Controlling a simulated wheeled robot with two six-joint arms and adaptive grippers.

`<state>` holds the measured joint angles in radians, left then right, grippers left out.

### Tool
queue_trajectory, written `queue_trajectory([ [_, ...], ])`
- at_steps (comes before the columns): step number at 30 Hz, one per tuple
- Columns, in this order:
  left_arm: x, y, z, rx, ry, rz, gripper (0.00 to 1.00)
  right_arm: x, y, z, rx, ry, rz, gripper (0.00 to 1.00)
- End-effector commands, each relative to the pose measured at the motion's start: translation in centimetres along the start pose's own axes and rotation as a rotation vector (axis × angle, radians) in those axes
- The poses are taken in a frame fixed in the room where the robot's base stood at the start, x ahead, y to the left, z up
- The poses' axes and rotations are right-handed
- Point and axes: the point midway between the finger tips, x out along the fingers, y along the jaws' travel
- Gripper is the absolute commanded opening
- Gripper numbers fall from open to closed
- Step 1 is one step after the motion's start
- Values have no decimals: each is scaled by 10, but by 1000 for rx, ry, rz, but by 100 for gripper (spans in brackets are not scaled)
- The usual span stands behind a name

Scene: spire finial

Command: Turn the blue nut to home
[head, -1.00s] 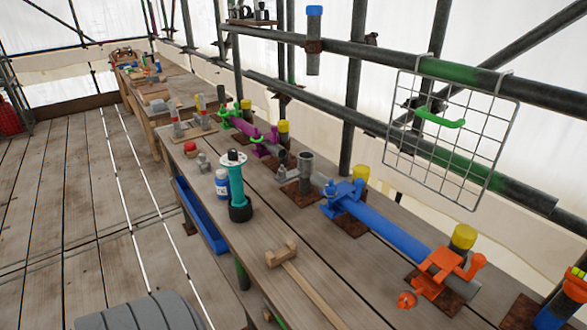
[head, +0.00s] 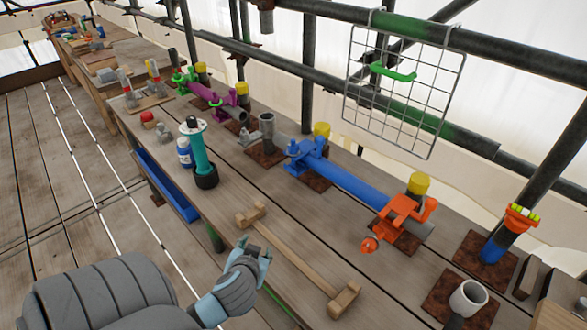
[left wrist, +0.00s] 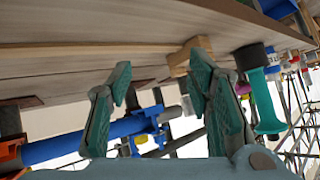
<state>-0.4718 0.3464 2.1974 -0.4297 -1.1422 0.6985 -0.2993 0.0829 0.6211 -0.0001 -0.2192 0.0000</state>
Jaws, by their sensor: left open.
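A blue clamp (head: 306,155) holds the left end of a blue tube (head: 350,186) on the bench. Small blue parts on its left side (head: 293,148) may include the blue nut, but I cannot tell them apart. The blue clamp (left wrist: 165,116) and tube (left wrist: 75,142) also show in the left wrist view, behind my fingers. My left gripper (head: 256,249) is open and empty near the bench's front edge, by the mallet and well short of the clamp. Its two teal-padded fingers (left wrist: 158,95) stand apart in the left wrist view. My right gripper is out of view.
An orange clamp (head: 402,213) holds the tube's right end. A teal-bodied tool (head: 202,160) and a blue-white bottle (head: 184,152) stand to the left. A wire grid (head: 403,95) hangs behind.

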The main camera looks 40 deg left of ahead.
Motion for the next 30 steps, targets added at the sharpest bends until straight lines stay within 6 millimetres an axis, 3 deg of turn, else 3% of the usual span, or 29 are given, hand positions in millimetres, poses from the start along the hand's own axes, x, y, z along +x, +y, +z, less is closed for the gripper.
queue_trajectory([
  [4, 29, -28, -83, -125, 344, -25, 46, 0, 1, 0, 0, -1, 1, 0],
  [6, 35, -32, -120, -160, 491, 24, 46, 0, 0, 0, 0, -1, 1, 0],
  [9, 39, -31, -160, -174, 637, 133, 46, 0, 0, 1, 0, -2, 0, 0],
  [12, 43, -27, -180, -169, 697, 227, 46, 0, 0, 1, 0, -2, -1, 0],
  [17, 56, -22, -197, -173, 708, 259, 46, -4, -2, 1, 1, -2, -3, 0],
  [22, 89, -13, -228, -179, 707, 260, 46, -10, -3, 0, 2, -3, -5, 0],
  [30, 139, 0, -267, -176, 707, 261, 46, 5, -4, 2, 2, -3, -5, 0],
])
